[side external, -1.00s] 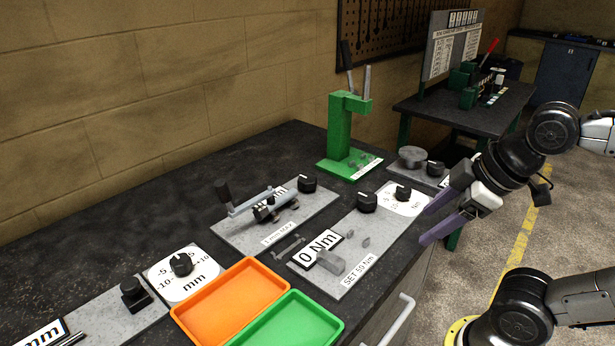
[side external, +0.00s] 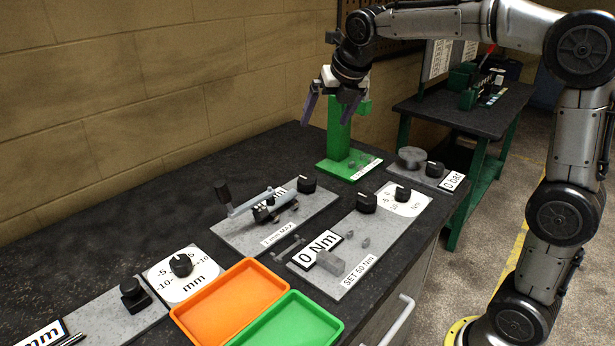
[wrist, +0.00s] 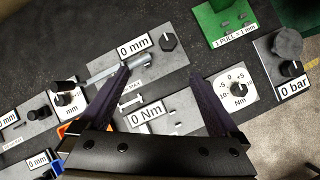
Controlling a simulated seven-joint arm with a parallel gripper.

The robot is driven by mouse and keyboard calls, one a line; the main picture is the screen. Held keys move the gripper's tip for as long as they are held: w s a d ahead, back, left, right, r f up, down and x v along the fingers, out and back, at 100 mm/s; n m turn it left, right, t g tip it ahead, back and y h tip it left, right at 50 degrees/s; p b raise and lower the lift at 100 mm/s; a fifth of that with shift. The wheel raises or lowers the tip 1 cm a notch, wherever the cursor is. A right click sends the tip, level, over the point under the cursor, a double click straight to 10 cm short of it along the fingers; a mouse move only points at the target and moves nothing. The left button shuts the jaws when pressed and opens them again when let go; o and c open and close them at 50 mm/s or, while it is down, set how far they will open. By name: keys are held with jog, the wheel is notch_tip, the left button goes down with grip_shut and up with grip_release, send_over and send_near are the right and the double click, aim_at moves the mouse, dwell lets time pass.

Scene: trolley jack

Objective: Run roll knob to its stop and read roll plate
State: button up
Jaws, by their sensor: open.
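A black knob (side external: 307,184) with a white mark stands at the back right of a grey plate (side external: 228,237) marked 1 mm MAX, which carries rollers and a crank handle (side external: 222,192). This looks like the roll unit. The wrist view shows its knob (wrist: 167,42) beside a white readout plate (wrist: 134,47) that reads 0 mm. In the side view the crank arm partly covers that readout. My gripper (side external: 329,121) is open and empty, pointing down high above the bench, behind the knob. In the wrist view its fingers (wrist: 160,76) are wide apart, below the knob, touching nothing.
A green press (side external: 338,150) stands close by the gripper. A 0 Nm unit (side external: 345,283) with its own knob and dial lies in front, and a 0 bar unit (side external: 450,182) to the right. Orange (side external: 203,326) and green (side external: 318,333) trays sit at the front.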

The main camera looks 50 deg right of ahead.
jog(key=w+d+f+g, duration=0.1)
jog(key=w+d+f, duration=0.1)
jog(key=w+f, duration=0.3)
send_near(307, 179)
jog(key=shift+g, duration=0.5)
jog(key=x, duration=0.8)
jog(key=shift+w+d+f, duration=0.1)
jog(key=shift+w+f, duration=0.05)
jog(key=shift+w, duration=0.4)
jog(key=c, duration=1.4)
jog(key=shift+o, duration=0.2)
